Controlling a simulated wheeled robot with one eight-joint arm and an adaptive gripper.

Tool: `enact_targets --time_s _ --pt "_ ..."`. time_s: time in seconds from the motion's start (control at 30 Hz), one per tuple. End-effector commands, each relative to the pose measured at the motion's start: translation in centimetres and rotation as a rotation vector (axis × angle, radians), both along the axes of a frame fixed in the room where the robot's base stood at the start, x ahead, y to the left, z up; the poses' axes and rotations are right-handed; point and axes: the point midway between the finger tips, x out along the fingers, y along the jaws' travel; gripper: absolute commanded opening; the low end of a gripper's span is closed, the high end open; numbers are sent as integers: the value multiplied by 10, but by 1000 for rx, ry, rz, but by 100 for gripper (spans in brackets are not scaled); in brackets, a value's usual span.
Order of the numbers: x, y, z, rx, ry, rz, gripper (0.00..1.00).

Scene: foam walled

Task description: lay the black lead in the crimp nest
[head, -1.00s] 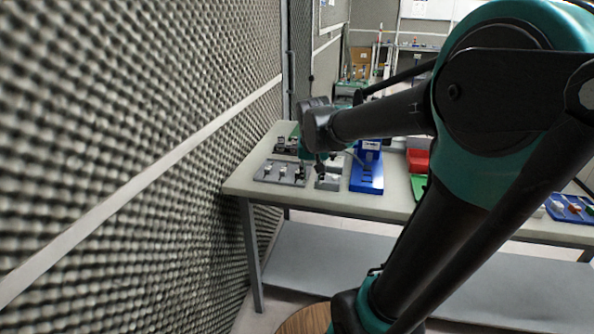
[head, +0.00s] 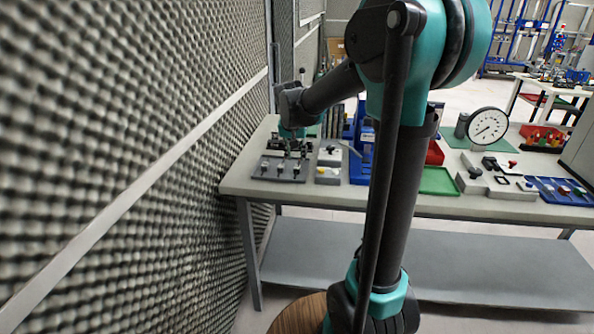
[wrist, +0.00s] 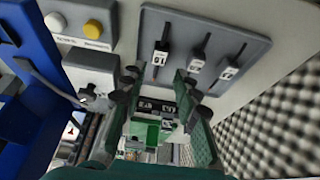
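I cannot tell which lead is the black one. A pale block (wrist: 92,75) with a small dark fixture on its edge stands beside the board; it looks like the crimp nest, and the fixture is unclear. My gripper (wrist: 158,90) is open in the wrist view, with nothing seen between its fingers. In the head view my gripper (head: 292,131) hangs above dark labelled items behind the board.
A box with a yellow button (head: 328,176) is in front of the block. A foam wall (head: 120,170) runs close on the left. A dial gauge (head: 487,127) stands to the right.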

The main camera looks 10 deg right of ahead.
Motion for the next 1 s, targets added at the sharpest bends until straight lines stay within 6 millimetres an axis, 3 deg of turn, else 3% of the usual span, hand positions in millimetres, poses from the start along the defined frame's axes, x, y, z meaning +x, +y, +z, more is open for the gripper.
enact_targets --time_s 0.27,0.6,0.93,1.0 --pt "7 -3 -19 0 0 0 31" --pt "23 -8 -58 1 0 0 31" --pt "25 -9 -64 0 0 0 31" --pt "25 -9 -63 0 1 0 24"
